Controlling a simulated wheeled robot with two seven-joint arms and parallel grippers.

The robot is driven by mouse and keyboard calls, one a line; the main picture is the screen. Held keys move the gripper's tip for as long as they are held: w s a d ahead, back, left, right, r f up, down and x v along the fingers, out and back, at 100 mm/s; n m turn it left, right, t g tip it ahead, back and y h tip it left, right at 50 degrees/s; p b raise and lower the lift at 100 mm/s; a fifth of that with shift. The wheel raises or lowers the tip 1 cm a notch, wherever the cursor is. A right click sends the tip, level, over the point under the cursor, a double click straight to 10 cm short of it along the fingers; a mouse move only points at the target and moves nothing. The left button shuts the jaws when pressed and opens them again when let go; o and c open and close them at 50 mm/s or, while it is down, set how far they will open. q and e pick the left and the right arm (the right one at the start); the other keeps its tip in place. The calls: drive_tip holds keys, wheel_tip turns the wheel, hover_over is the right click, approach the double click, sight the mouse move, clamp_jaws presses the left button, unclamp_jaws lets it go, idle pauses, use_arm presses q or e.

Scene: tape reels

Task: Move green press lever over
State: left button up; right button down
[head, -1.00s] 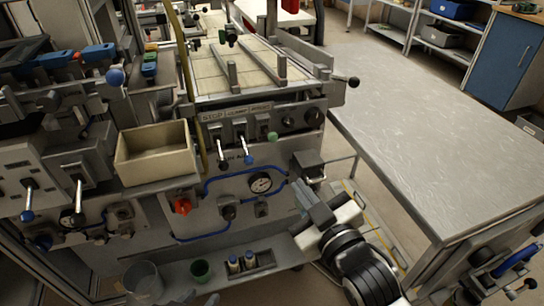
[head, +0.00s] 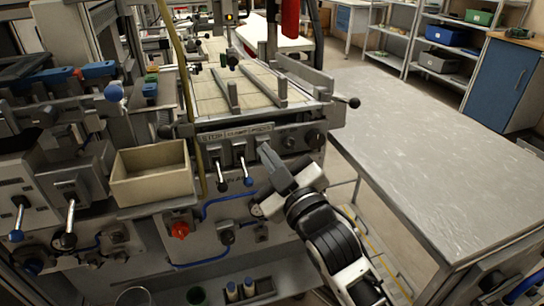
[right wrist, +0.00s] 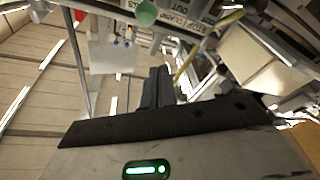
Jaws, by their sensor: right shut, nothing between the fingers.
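The green press lever's knob (right wrist: 146,13) shows at the top of the right wrist view, a little beyond the fingertips. In the head view the lever is hidden behind my right gripper. My right gripper (head: 266,152) is shut and empty, with its tips in front of the right end of the labelled lever panel (head: 210,138). Its closed fingers (right wrist: 155,88) also show in the right wrist view, apart from the knob as far as I can tell. My left gripper is not in view.
A lever with a black knob (head: 222,187) and one with a blue knob (head: 248,181) hang just left of my right gripper. A beige bin (head: 150,190) stands further left. A black-knobbed handle (head: 354,103) sticks out at right. A grey table (head: 430,150) is clear.

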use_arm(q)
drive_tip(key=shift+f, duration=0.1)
use_arm(e)
drive_tip(key=w+f, duration=0.1)
drive_tip(key=w, duration=0.1)
drive_tip(key=w+f, duration=0.1)
drive_tip(key=shift+w+d+f, duration=0.2)
drive_tip(key=shift+d+f, duration=0.05)
drive_tip(key=shift+f, duration=0.1)
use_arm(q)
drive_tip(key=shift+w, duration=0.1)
